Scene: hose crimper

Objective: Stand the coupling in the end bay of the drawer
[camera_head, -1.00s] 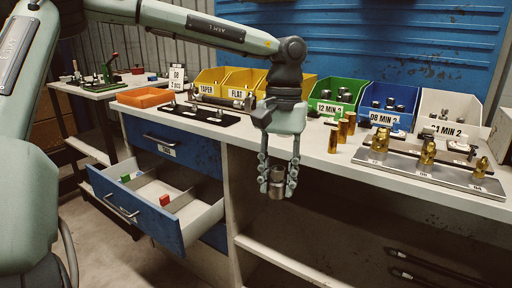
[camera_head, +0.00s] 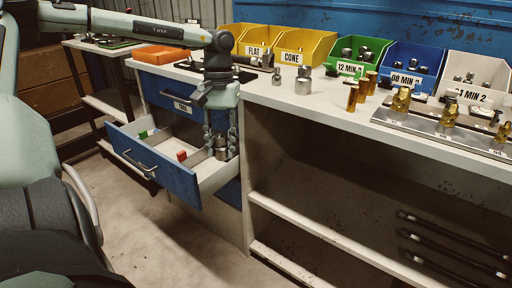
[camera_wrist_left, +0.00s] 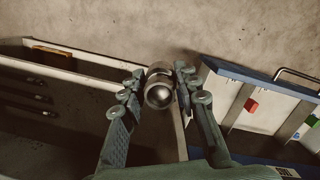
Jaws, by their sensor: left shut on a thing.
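The coupling (camera_head: 221,154) is a short, grey metal cylinder. My left gripper (camera_head: 221,145) points down and is shut on it, with a finger on each side. In the head view it overlaps the right end of the open blue-fronted drawer (camera_head: 152,167). The left wrist view shows the coupling (camera_wrist_left: 159,90) between the fingertips, beside the drawer's side wall, with the bays to its right. I cannot tell its exact height over the drawer. A red block (camera_head: 181,155) and a green block (camera_head: 143,134) lie in other bays. My right gripper is not in view.
The bench top (camera_head: 340,112) holds yellow, green, blue and white bins, brass fittings on a metal rack, and loose metal fittings (camera_head: 303,80). Open shelves (camera_head: 320,215) with dark hoses are right of the drawer. The floor in front is clear.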

